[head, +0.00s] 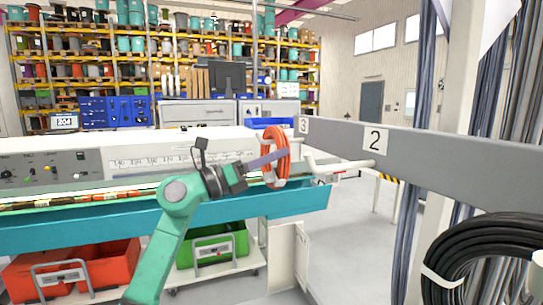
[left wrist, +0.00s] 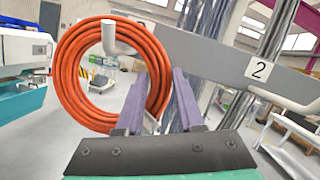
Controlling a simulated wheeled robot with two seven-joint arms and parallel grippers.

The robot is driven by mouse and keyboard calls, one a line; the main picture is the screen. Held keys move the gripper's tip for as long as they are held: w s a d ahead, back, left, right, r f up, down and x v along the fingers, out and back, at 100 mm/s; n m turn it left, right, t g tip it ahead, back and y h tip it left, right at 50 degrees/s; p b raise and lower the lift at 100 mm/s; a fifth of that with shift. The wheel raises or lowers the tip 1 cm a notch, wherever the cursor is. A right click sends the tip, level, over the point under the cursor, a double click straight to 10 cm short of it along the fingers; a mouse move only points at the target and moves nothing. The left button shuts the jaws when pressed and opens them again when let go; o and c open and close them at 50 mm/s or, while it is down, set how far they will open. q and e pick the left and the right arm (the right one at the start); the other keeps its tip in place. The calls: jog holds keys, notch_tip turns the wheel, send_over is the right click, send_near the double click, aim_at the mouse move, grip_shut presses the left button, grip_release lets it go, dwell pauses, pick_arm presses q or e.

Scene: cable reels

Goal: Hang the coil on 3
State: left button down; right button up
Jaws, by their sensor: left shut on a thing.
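My left gripper (head: 262,160) is shut on the orange coil (head: 283,150) and holds it up near the left end of the grey rail. In the left wrist view, the fingers (left wrist: 158,92) grip the right side of the coil (left wrist: 72,75), which hangs upright. A white hook (left wrist: 117,40) shows inside the upper part of the coil's ring; I cannot tell whether it passes through. The label 3 (head: 303,125) is on the rail, just right of the coil in the head view. My right gripper is not in view.
The grey rail (head: 440,175) runs toward the right front and bears the label 2 (head: 375,139) with an empty white hook (head: 345,167). A black coil (head: 480,262) hangs at the lower right. The teal-edged workbench (head: 100,230) stands left, with red and green bins below.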

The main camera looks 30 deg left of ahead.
pick_arm(q)
grip_release()
dwell(0.4)
jog(key=shift+s, duration=0.1)
jog(key=shift+s+a+f+b, duration=0.15)
jog(key=shift+s+a+b, duration=0.25)
jog(key=shift+a+b, duration=0.05)
jog(key=s+a+b, duration=0.5)
jog(key=s+a, duration=0.1)
jog(key=s, duration=0.1)
jog(key=shift+s+a+r, duration=0.2)
dwell(0.3)
dwell(0.4)
